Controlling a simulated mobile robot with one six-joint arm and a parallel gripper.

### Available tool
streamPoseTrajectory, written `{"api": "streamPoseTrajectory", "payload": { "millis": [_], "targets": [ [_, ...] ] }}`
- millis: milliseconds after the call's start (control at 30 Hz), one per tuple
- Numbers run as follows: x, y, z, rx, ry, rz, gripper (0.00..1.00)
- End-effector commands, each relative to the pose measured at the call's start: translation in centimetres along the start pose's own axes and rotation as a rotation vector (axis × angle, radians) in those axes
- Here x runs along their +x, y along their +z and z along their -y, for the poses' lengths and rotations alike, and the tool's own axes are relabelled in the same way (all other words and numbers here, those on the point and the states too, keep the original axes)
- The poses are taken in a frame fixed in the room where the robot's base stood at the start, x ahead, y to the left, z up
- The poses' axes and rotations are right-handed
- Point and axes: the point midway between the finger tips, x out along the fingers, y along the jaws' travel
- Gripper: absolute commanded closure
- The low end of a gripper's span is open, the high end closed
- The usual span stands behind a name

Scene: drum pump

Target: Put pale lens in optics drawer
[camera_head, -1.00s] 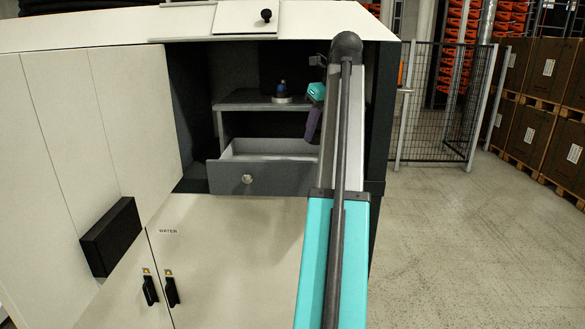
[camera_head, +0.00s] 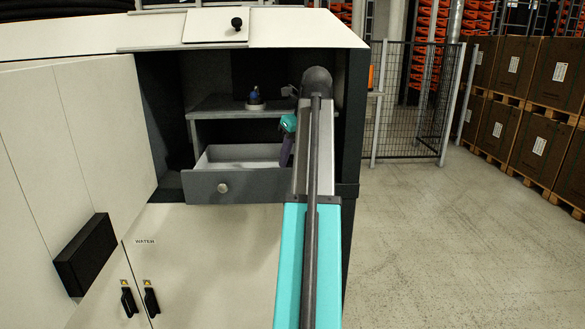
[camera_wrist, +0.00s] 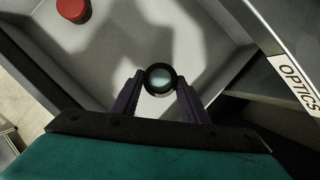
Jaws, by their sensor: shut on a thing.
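The pale lens (camera_wrist: 160,77), a pale blue disc in a black ring, is held between the dark purple fingertips of my gripper (camera_wrist: 160,84). My gripper is shut on it. In the wrist view the lens is over the light grey inside of the open optics drawer (camera_wrist: 225,35). I cannot tell whether it touches the drawer floor. In the head view the drawer (camera_head: 247,187) is pulled out, with a round knob on its dark front. My gripper (camera_head: 286,153) is at the drawer's right end, partly hidden by my arm, which also hides the lens.
An OPTICS label (camera_wrist: 298,87) is on a grey surface beside the drawer. A red round thing (camera_wrist: 72,9) shows at the wrist view's upper left. The cabinet's right wall (camera_head: 352,125) is close to my arm.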

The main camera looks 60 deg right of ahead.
Motion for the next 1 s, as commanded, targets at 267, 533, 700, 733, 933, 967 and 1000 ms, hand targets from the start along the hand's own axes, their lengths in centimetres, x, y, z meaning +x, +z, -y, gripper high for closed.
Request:
{"api": "streamPoseTrajectory", "payload": {
  "millis": [267,533,700,733,933,967,1000],
  "targets": [
    [1.6,-0.8,-0.1,0.001,0.001,-0.001,0.88],
    [3.4,-1.5,0.0,0.000,0.000,0.000,0.88],
    [3.4,-1.4,0.0,0.000,0.000,0.000,0.88],
    [3.4,-1.4,0.0,0.000,0.000,0.000,0.88],
    [3.6,-1.6,0.0,0.000,0.000,0.000,0.88],
    [3.7,-1.6,0.0,0.000,0.000,0.000,0.58],
    [3.7,-1.6,0.0,0.000,0.000,0.000,0.51]
  ]
}}
